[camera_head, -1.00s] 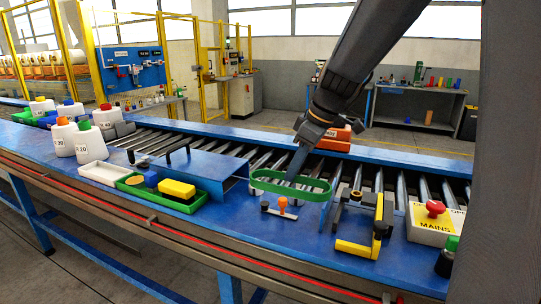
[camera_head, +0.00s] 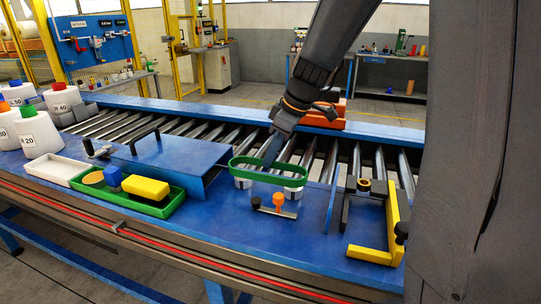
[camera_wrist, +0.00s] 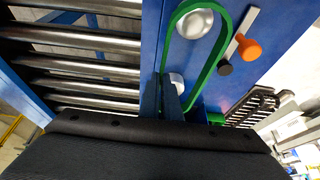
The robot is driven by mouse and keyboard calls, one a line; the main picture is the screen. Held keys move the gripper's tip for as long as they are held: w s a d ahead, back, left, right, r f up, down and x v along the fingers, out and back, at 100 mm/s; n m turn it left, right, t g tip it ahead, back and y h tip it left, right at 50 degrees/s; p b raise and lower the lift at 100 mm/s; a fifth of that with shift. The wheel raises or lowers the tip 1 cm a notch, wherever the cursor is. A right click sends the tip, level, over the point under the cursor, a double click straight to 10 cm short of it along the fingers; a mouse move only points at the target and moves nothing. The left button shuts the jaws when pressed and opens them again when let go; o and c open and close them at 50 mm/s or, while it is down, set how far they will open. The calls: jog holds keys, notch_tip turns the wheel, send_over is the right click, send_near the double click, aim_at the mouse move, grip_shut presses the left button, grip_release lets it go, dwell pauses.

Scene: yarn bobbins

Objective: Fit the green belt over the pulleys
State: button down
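The green belt (camera_head: 268,177) is a stiff-looking oval loop, held roughly level in the head view. Two pale, round pulleys (camera_head: 243,182) (camera_head: 293,191) show just below its lower edge at either end; I cannot tell whether the belt touches them. My gripper (camera_head: 271,152) comes down at the belt's rear strand and appears shut on it. In the wrist view, the fingers (camera_wrist: 162,98) pinch the left strand of the belt (camera_wrist: 207,72). One shiny pulley top (camera_wrist: 194,23) appears inside the loop, and another (camera_wrist: 177,83) is partly hidden beside the fingers.
A small bar with an orange knob (camera_head: 278,199) and a black knob lies in front of the pulleys. A blue cover (camera_head: 175,162) stands left, a yellow angled bracket (camera_head: 393,228) right. A green tray (camera_head: 160,209) holds blocks. Rollers run behind.

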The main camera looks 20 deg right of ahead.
jog(key=shift+d, duration=0.1)
jog(key=shift+f+b, duration=2.05)
jog(key=shift+f, duration=0.2)
jog(key=c, duration=1.9)
grip_release()
jog(key=shift+b+v, duration=0.65)
jog(key=shift+v, duration=3.3)
